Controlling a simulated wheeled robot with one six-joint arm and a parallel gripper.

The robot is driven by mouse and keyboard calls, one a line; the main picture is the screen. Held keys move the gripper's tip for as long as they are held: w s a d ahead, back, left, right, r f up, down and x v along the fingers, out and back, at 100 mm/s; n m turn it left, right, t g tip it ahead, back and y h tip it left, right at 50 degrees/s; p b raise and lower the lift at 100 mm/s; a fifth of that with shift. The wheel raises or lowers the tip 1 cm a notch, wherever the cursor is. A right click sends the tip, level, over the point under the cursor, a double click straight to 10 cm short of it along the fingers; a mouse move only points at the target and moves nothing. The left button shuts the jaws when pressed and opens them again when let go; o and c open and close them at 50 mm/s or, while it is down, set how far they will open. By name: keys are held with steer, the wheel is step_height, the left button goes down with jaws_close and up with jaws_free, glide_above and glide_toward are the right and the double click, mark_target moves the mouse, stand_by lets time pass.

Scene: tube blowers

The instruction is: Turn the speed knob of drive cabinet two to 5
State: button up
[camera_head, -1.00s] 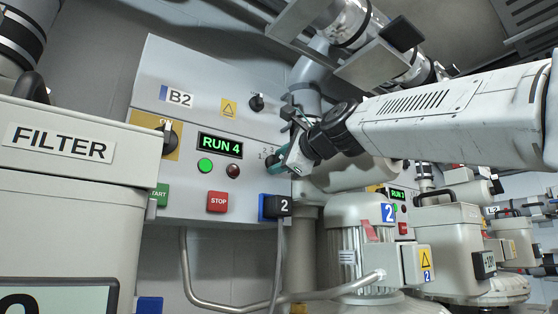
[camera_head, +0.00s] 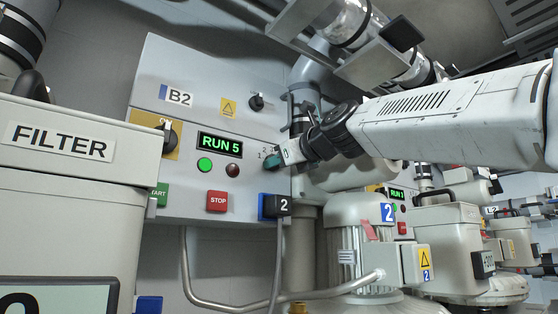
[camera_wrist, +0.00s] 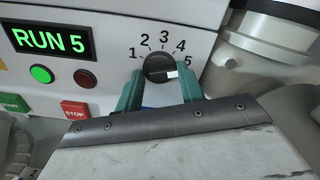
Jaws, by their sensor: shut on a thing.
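Drive cabinet two (camera_head: 140,95) is the grey panel labelled B2 in the head view. Its display (camera_head: 220,145) reads RUN 5, and the display also shows in the wrist view (camera_wrist: 47,40). The black speed knob (camera_wrist: 158,65) sits under a scale from 1 to 5. Its white pointer mark is turned to the right, toward 5. My gripper (camera_wrist: 158,88) is shut on the knob, with one teal finger on each side of it. In the head view my gripper (camera_head: 272,161) hides the knob.
A lit green lamp (camera_head: 205,165), a dark red lamp (camera_head: 233,171) and a red STOP button (camera_head: 217,201) sit left of the knob. A green START button (camera_head: 159,195) is further left. A grey pipe (camera_wrist: 270,42) stands close to the right of the knob.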

steer(key=shift+d+r+m, duration=0.3)
steer(key=shift+r, duration=0.05)
steer(key=shift+c, duration=0.2)
steer(key=o, duration=0.7)
steer(key=shift+o, duration=0.5)
steer(key=shift+d, duration=0.25)
steer(key=shift+a+f, duration=0.15)
steer(key=shift+a, duration=0.1)
steer(key=v, duration=0.7)
steer(key=shift+s+d, duration=0.2)
steer(key=shift+s, duration=0.1)
